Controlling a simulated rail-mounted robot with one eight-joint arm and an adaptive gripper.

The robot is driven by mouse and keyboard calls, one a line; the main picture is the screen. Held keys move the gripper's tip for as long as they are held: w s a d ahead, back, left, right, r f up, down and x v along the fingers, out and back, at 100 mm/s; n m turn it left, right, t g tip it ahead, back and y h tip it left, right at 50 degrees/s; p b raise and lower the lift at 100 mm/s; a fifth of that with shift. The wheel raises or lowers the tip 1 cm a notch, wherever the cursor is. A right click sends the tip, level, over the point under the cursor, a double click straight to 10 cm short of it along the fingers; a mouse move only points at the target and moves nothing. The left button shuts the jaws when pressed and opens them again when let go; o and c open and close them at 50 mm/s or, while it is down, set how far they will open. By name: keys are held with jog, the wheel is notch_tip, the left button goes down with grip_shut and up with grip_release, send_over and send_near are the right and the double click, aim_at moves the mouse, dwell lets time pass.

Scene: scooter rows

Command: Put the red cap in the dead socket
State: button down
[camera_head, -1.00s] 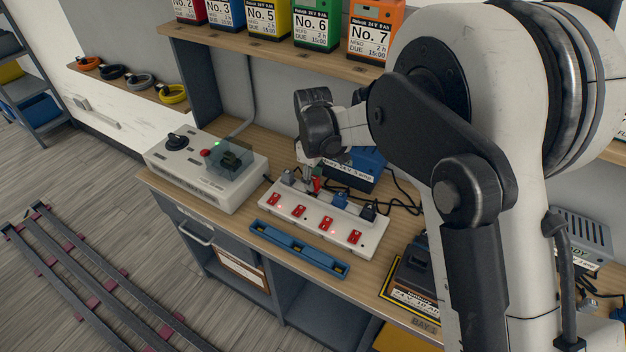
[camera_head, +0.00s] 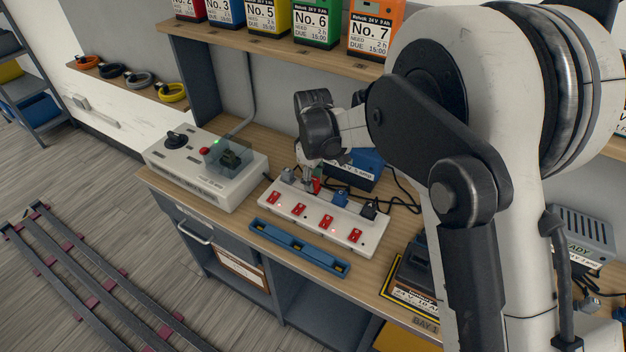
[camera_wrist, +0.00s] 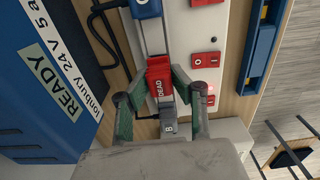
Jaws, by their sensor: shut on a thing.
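The red cap (camera_wrist: 160,82), marked DEAD, is between the fingers of my gripper (camera_wrist: 163,73), which is shut on it. The cap is over the socket row of the white power strip (camera_head: 271,209), between a grey plug marked B (camera_wrist: 169,128) and a blue plug (camera_wrist: 147,9). In the head view the red cap (camera_head: 316,186) shows low at the strip, beside my gripper (camera_head: 311,182). The socket under the cap is hidden, and I cannot tell whether the cap is fully seated.
A black plug (camera_head: 369,209) stands at the strip's right end. A blue charger (camera_head: 362,167) with cables is close behind the strip. A blue tray (camera_head: 297,248) lies in front. A white control box (camera_head: 205,180) stands to the left.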

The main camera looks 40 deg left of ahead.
jog(key=shift+f+b, duration=0.3)
jog(key=shift+f, duration=0.1)
jog(key=c, duration=1.4)
grip_release()
jog(key=shift+c, duration=0.2)
jog(key=shift+r, duration=0.1)
notch_tip(320, 180, up, 12)
